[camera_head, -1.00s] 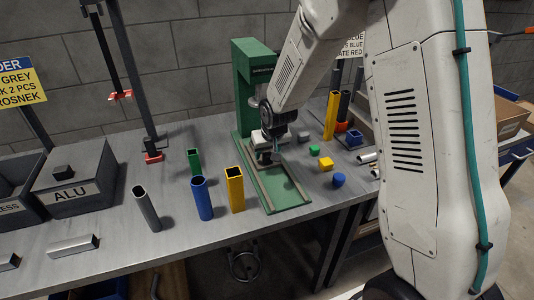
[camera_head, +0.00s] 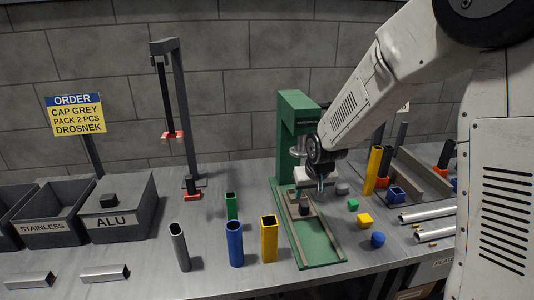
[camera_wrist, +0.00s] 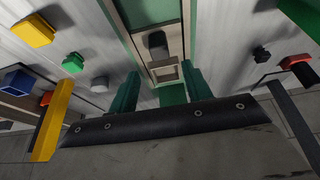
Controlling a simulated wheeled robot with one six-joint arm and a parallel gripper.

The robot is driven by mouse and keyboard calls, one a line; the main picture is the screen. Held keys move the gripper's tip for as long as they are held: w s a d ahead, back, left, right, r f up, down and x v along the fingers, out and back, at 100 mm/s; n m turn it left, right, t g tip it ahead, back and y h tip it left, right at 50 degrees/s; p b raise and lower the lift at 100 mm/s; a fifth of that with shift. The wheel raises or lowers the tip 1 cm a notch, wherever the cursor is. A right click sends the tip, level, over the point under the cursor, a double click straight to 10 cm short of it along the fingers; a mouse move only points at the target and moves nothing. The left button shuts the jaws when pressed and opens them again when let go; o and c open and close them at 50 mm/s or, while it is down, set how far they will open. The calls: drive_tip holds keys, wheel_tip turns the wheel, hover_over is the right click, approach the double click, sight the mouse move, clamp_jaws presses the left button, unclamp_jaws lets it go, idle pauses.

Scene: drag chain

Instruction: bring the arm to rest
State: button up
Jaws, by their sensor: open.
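My gripper (camera_head: 321,184) hangs at the end of my arm, over the bed of the green press (camera_head: 322,246). In the wrist view, the two green fingers of my gripper (camera_wrist: 160,82) stand apart with nothing held between them. A dark block (camera_head: 305,207) sits on the press bed below and beside the gripper. It shows beyond the fingers in the wrist view (camera_wrist: 158,42). Part of the press head is hidden behind my wrist.
Grey (camera_head: 180,247), blue (camera_head: 235,244), yellow (camera_head: 269,240) and green (camera_head: 231,206) tubes stand left of the press. Small yellow (camera_head: 365,220) and blue (camera_head: 378,239) caps lie to its right. A dark stand (camera_head: 178,110) rises behind. Bins (camera_head: 121,222) fill the left.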

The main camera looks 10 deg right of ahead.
drive_tip(key=s+r+g, duration=0.1)
drive_tip(key=s+r, duration=0.4)
drive_tip(key=s, duration=0.6)
drive_tip(key=s+d+r+g, duration=0.1)
drive_tip(key=s+r, duration=0.5)
drive_tip(key=s, duration=0.6)
drive_tip(key=s+d+r+g, duration=0.1)
drive_tip(key=s+r, duration=0.4)
drive_tip(key=s, duration=0.7)
drive_tip(key=shift+s+r, duration=0.15)
drive_tip(key=shift+r, duration=0.15)
